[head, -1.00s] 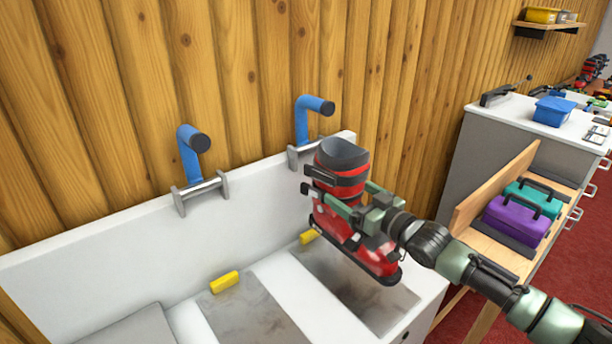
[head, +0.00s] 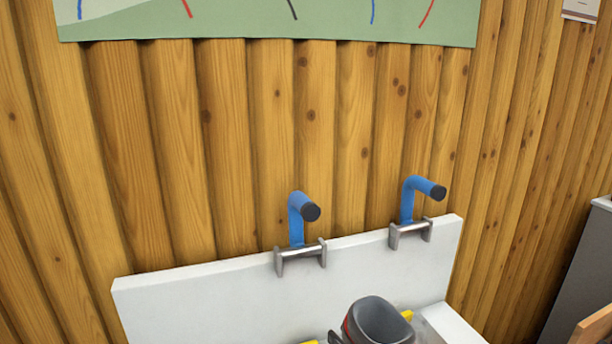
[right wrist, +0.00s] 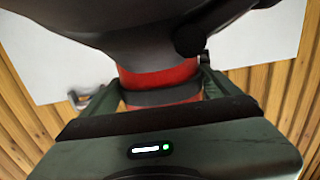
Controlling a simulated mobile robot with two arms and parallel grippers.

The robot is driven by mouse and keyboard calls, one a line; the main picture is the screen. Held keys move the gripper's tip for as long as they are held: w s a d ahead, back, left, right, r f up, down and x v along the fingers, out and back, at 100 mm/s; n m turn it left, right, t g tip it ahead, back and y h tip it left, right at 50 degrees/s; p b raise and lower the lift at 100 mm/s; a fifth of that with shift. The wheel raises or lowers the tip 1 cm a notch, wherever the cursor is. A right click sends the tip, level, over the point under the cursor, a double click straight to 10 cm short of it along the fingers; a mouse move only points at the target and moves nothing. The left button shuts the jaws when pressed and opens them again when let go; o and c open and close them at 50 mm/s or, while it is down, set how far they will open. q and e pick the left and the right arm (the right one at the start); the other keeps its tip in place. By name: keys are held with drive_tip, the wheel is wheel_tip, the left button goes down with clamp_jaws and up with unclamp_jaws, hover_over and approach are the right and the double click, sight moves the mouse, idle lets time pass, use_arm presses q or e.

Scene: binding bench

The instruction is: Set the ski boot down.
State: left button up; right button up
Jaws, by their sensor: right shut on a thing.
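The red and black ski boot (head: 382,322) shows only at the bottom edge of the head view, where its dark grey cuff opening and a bit of red are visible. Its sole is out of the picture, so I cannot tell whether it touches the bench. In the right wrist view my right gripper (right wrist: 160,82) is shut on the boot, with green fingers either side of its red shell (right wrist: 158,76). The dark part of the boot fills the top of that view. My left gripper is in neither view.
The white bench back panel (head: 200,297) stands against the wooden wall (head: 230,130). Two blue handles (head: 297,220) on metal brackets rise above it, close behind the boot. A small yellow piece (head: 406,315) shows beside the boot. A green poster (head: 270,20) hangs above.

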drive_tip(key=s+h, duration=0.1)
drive_tip(key=s, duration=0.1)
drive_tip(key=s+r+m+h, duration=0.1)
drive_tip(key=s, duration=0.1)
drive_tip(key=s+t, duration=0.1)
drive_tip(key=shift+s+r+m+h, duration=0.35)
drive_tip(key=shift+s+m+h, duration=0.05)
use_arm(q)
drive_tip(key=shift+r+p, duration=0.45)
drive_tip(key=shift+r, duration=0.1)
use_arm(e)
drive_tip(key=s+d+r+m+h, duration=0.1)
drive_tip(key=s+d+m+h, duration=0.2)
drive_tip(key=s+d+h, duration=0.1)
drive_tip(key=shift+s+d+r+t+h, duration=0.3)
drive_tip(key=shift+s+d+r+t, duration=0.15)
drive_tip(key=shift+s, duration=0.7)
